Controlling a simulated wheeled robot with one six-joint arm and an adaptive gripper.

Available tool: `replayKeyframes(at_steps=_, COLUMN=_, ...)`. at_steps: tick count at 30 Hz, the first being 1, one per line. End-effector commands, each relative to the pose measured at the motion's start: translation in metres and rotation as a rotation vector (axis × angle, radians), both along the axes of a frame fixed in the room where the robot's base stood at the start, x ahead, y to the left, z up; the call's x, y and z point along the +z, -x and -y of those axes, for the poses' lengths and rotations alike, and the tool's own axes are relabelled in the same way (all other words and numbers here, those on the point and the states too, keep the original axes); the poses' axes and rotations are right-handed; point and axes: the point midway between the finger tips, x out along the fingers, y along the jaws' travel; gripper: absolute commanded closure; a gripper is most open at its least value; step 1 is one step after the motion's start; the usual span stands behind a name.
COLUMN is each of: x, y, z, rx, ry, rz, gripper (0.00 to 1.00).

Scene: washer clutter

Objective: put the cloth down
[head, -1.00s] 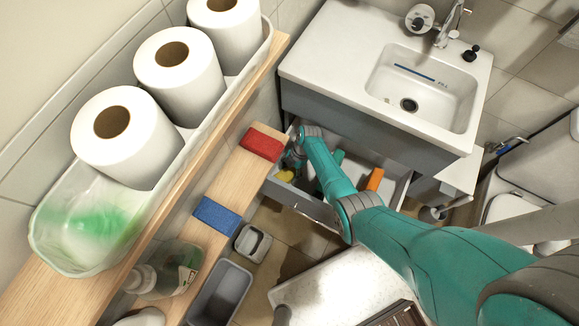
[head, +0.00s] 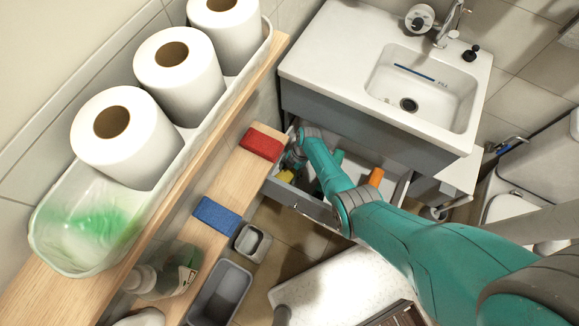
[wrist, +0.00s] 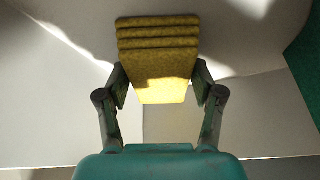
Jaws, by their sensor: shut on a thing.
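The cloth (wrist: 158,75) is yellow and looks folded in layers. In the wrist view it sits between the two fingers of my gripper (wrist: 158,88), which is shut on it. In the head view a bit of yellow cloth (head: 286,176) shows in the left end of the open drawer (head: 316,209) below the sink. My gripper (head: 291,163) is there too, partly hidden by my wrist. A pale surface lies behind the cloth in the wrist view; I cannot tell whether the cloth touches it.
A red block (head: 262,143) and a blue block (head: 216,215) lie on the wooden shelf to the left. The sink cabinet (head: 370,125) overhangs the drawer's back.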

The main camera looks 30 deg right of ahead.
Motion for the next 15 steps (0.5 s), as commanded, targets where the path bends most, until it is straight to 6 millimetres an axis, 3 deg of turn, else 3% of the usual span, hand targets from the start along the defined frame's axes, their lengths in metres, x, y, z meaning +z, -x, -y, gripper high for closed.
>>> replayKeyframes(at_steps=1, x=-0.0005, y=0.0, z=0.0, rx=0.0, ry=0.0, rz=0.0, gripper=0.31)
replayKeyframes(at_steps=4, x=-0.0004, y=0.0, z=-0.0001, rx=0.0, ry=0.0, rz=0.0, gripper=0.06)
replayKeyframes(at_steps=5, x=-0.0004, y=0.0001, z=0.0001, rx=0.0, ry=0.0, rz=0.0, gripper=0.04)
replayKeyframes(at_steps=15, x=-0.0001, y=0.0002, z=0.0, rx=0.0, ry=0.0, rz=0.0, gripper=0.04)
